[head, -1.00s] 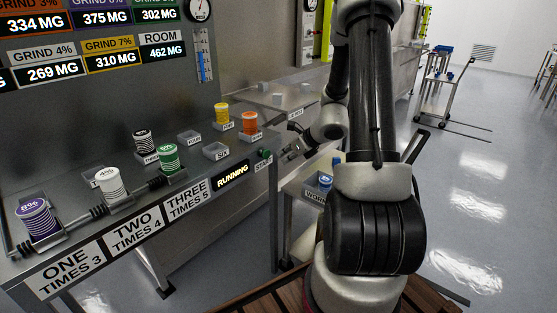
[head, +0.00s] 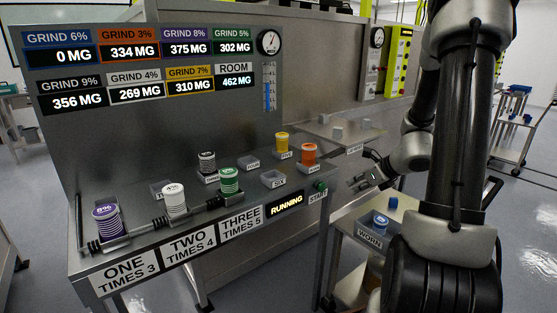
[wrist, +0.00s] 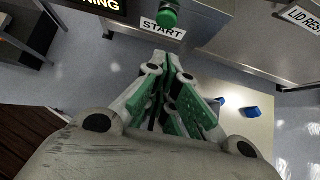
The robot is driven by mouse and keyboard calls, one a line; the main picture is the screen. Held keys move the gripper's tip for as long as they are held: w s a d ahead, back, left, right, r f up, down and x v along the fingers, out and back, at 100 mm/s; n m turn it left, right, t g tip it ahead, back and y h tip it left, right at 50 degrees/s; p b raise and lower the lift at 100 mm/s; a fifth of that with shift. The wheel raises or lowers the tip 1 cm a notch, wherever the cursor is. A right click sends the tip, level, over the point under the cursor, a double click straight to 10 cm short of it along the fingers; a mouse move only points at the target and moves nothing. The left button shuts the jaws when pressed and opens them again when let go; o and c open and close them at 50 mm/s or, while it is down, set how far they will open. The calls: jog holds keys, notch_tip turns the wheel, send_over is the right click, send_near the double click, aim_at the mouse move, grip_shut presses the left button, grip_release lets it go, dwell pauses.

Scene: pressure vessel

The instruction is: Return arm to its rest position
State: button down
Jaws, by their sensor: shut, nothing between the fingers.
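My gripper (head: 364,182) is shut and empty. In the head view it hangs at the right end of the steel bench, a little right of the green start button (head: 320,185). My arm rises on the right side of that view and hides part of the room behind it. In the wrist view my gripper (wrist: 162,62) has its green-padded fingers together, pointing toward the START label, with the green button (wrist: 167,17) just beyond, apart from it.
The bench carries a purple canister (head: 106,221), a white one (head: 175,201), a green one (head: 229,181), and others behind. The display reads RUNNING (head: 286,204). A low WORN stand (head: 350,229) with blue items is below my gripper. Open floor lies between the stand and the bench legs.

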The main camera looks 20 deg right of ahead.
jog(key=s+a+r+n+g+y, duration=0.1)
jog(key=s+a+r+n+g, duration=0.2)
jog(key=s+n, duration=0.6)
jog(key=s+a+r+n+g, duration=0.2)
jog(key=s+a+n+g, duration=0.15)
jog(key=s+n, duration=0.5)
jog(key=s+a+r+n+t+h, duration=0.1)
jog(key=s+a+r+n+h, duration=0.1)
jog(key=r+n, duration=0.5)
jog(key=s+a+r+n+t+h, duration=0.1)
jog(key=s+a+r+n+h, duration=0.1)
jog(key=s+r+n, duration=0.2)
notch_tip(320, 180, up, 3)
jog(key=n, duration=0.3)
jog(key=shift+s, duration=0.35)
jog(key=shift+f+n, duration=0.1)
jog(key=shift+n, duration=0.15)
